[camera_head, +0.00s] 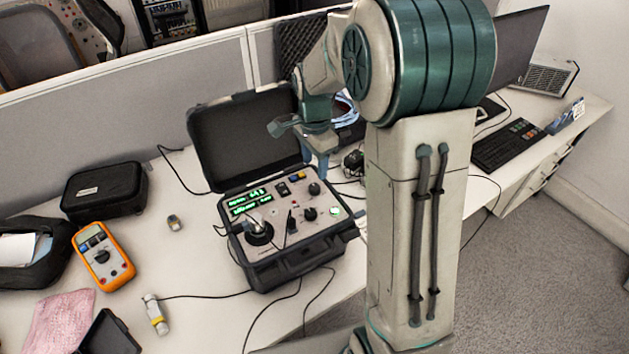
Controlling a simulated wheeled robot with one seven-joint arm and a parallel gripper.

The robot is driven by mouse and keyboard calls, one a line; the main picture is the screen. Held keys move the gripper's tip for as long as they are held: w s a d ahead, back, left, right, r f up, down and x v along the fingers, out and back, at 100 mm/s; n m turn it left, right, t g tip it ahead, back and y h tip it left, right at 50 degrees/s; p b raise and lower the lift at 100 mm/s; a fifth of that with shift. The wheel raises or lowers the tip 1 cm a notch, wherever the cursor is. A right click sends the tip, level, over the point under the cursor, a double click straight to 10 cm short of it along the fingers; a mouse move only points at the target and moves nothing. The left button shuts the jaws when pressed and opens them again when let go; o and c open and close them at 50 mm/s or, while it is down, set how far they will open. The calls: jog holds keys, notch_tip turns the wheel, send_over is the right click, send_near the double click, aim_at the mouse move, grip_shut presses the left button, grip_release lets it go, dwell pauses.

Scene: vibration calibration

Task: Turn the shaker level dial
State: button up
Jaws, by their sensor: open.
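The shaker is an open black case (290,268) on the white desk, its lid (243,140) raised at the back. Its panel has two green-lit displays (250,200). A black knob (314,189) is at the panel's upper right, and another black knob (310,214) is lower down. A round black mount with a silver post (259,232) is at the lower left. The labels are too small to tell which knob is the level dial. My gripper (322,172) points down above the panel's back right edge, open and apparently empty. Its fingertips look apart from the knobs.
An orange multimeter (103,256), a black pouch (104,191) and a pink cloth (60,322) are at the left. A small cylinder with a cable (156,314) lies before the case. A grey partition (120,110) stands behind. A keyboard (508,145) and laptop are at the right.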

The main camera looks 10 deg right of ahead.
aim_at(315, 186)
notch_tip(315, 186, down, 7)
jog(key=shift+f+p, duration=0.2)
jog(key=shift+p, duration=0.1)
jog(key=c, duration=1)
